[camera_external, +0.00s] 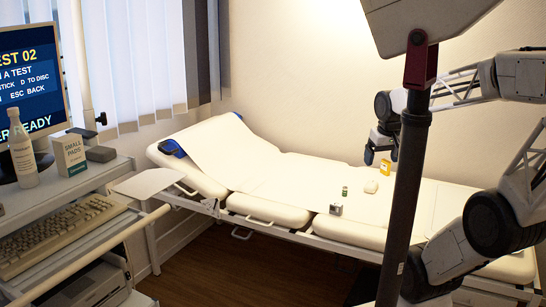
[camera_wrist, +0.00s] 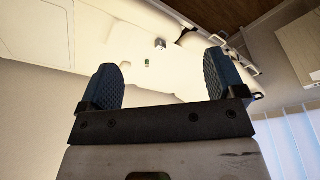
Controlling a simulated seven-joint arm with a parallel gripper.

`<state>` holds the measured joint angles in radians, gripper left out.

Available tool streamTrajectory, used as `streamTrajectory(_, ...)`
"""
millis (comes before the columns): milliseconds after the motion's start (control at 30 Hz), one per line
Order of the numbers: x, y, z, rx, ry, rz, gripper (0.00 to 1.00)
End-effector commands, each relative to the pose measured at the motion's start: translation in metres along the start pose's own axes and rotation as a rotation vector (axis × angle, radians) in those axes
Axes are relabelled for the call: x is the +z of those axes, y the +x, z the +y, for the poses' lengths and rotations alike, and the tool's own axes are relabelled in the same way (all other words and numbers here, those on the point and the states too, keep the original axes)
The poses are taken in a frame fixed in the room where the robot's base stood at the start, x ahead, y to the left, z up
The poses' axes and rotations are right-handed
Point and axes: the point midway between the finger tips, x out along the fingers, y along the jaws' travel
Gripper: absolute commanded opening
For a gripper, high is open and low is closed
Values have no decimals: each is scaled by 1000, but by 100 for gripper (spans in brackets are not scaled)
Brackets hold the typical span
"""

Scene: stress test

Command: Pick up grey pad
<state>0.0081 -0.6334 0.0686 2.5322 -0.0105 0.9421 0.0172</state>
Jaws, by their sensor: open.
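A small dark grey block (camera_external: 100,153), which may be the grey pad, lies on the trolley beside a white box marked "SMALL PADS" (camera_external: 70,154). A small grey-silver object (camera_external: 336,209) lies on the front edge of the couch; it also shows in the wrist view (camera_wrist: 160,44). I cannot tell for sure which is the pad. My gripper (camera_external: 373,152) is above the far right part of the couch, well away from the trolley. In the wrist view its two blue ridged fingers (camera_wrist: 166,82) are wide apart with nothing between them.
The cream couch (camera_external: 290,178) also bears a small green item (camera_external: 345,191), a pale rounded lump (camera_external: 371,186) and a yellow item (camera_external: 385,167). A bottle (camera_external: 22,155), monitor (camera_external: 32,80) and keyboard (camera_external: 62,235) crowd the trolley. A dark pole (camera_external: 405,190) stands in front of the couch.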

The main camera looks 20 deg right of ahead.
Motion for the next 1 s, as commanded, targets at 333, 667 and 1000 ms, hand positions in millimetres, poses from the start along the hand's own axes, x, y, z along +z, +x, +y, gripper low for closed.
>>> streamTrajectory(333, 0, 0, 0, 0, 0, 0, 89)
streamTrajectory(667, 0, 0, 0, 0, 0, 0, 100)
streamTrajectory(1000, -16, -5, -11, -29, 25, -17, 100)
